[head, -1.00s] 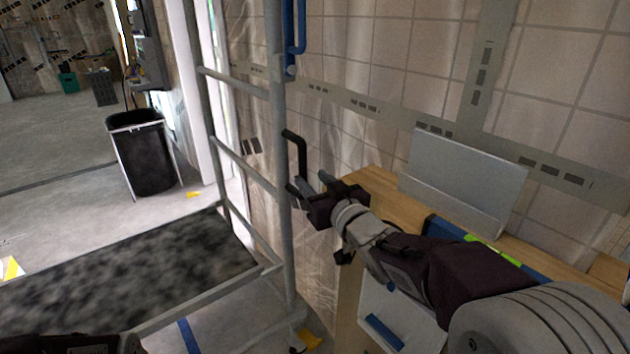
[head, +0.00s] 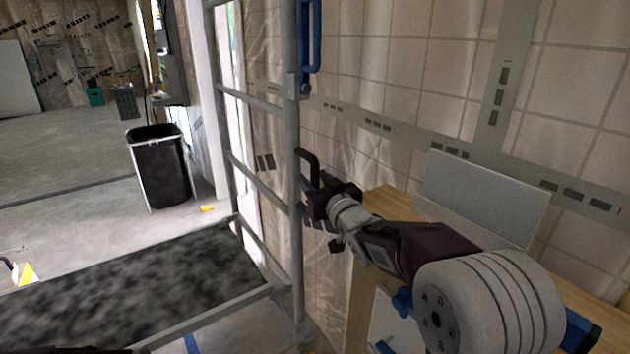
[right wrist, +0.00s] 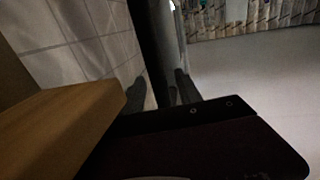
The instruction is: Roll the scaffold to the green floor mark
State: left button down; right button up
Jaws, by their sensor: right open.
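The scaffold is a grey metal frame with a dark speckled platform (head: 130,285). Its upright post (head: 296,240) carries a blue handle (head: 311,40) high up and a black bent handle (head: 309,158) lower down. My right gripper (head: 316,197) is open at the lower end of the black handle, close beside the post. In the right wrist view a dark upright bar (right wrist: 152,50) stands beyond the fingers; I cannot tell whether it lies fully between them. My left gripper is not in view. No green floor mark shows.
A wooden workbench (head: 392,204) with a grey panel (head: 485,190) stands under my right arm, against a tiled wall (head: 400,50). A black bin (head: 162,172) stands behind the platform. Open floor (head: 70,215) lies at the left. A yellow-and-white object (head: 25,275) shows at the left edge.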

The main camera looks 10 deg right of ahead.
grip_shut()
dwell(1.4)
